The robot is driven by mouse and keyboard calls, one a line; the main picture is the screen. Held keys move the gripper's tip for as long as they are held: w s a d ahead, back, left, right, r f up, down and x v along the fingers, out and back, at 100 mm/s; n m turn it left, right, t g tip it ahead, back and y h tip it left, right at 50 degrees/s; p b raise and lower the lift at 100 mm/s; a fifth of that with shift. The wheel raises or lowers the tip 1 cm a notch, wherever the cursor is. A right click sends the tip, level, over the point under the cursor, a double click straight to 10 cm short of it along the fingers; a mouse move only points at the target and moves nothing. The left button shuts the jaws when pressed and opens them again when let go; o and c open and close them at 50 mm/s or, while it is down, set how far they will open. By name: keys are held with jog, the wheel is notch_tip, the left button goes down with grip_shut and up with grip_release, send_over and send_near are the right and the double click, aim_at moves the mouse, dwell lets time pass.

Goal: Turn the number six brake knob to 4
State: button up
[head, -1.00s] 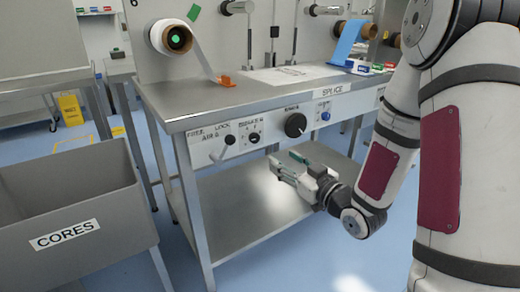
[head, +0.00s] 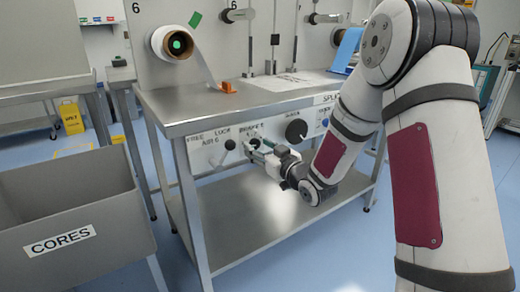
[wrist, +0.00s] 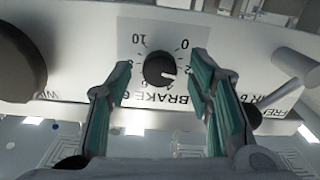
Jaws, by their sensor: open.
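The number six brake knob (wrist: 159,71) is a small round black knob on a light panel, upside down in the wrist view. The label BRAKE 6 and a printed scale surround it. Its white mark points right and slightly down in that view, near the 2; the exact reading is hard to tell. My gripper (wrist: 160,62) is open, one finger on each side of the knob, with gaps between the fingers and the knob. In the head view my gripper (head: 252,147) is at the panel front and largely hides the knob.
A lever with a black ball (head: 230,145), labelled AIR 6, is close beside the knob. A larger black knob (head: 296,130) is on its other side. The steel table (head: 185,108) overhangs the panel. A grey CORES bin (head: 110,190) stands at the left.

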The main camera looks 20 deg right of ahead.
jog(key=shift+c, duration=0.2)
grip_shut()
jog(key=shift+m, duration=0.3)
jog(key=m, duration=0.4)
jog(key=shift+p, duration=0.4)
jog(key=m+p, duration=0.2)
jog(key=m, duration=0.3)
jog(key=shift+m, duration=0.4)
jog(key=shift+o, duration=0.2)
grip_release()
